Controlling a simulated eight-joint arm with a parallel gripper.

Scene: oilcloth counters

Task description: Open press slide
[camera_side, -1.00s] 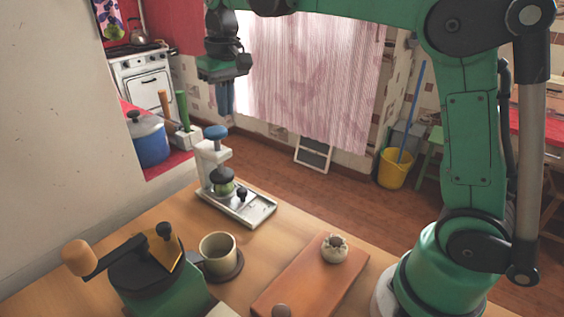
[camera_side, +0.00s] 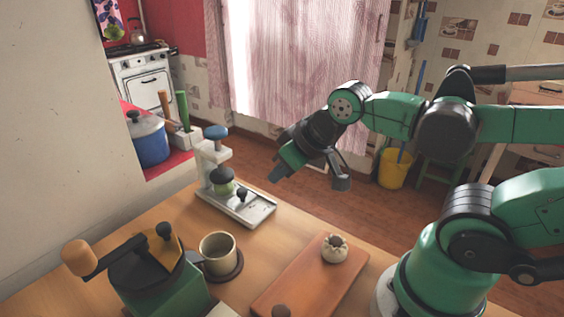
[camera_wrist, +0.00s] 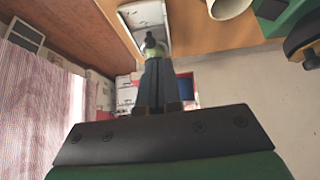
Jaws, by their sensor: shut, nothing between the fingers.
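The press (camera_side: 210,162) stands on the wooden counter, a pale upright frame with a blue top knob and a dark, green-sided part below it. Its slide (camera_side: 252,208) is a pale flat tray at the base with a small black knob (camera_side: 242,195). The black knob shows in the wrist view (camera_wrist: 150,41), just beyond my fingertips, over the pale slide (camera_wrist: 148,14). My gripper (camera_side: 278,174) is shut and empty, tilted down to the left, above and right of the slide in the side view. It seems apart from the knob; the exact distance is unclear.
A cup (camera_side: 216,252) on a dark saucer and a grinder (camera_side: 160,275) with a crank stand in front of the press. A reddish board (camera_side: 310,285) with a small pale pot (camera_side: 335,248) lies at right. Bare counter lies around the slide.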

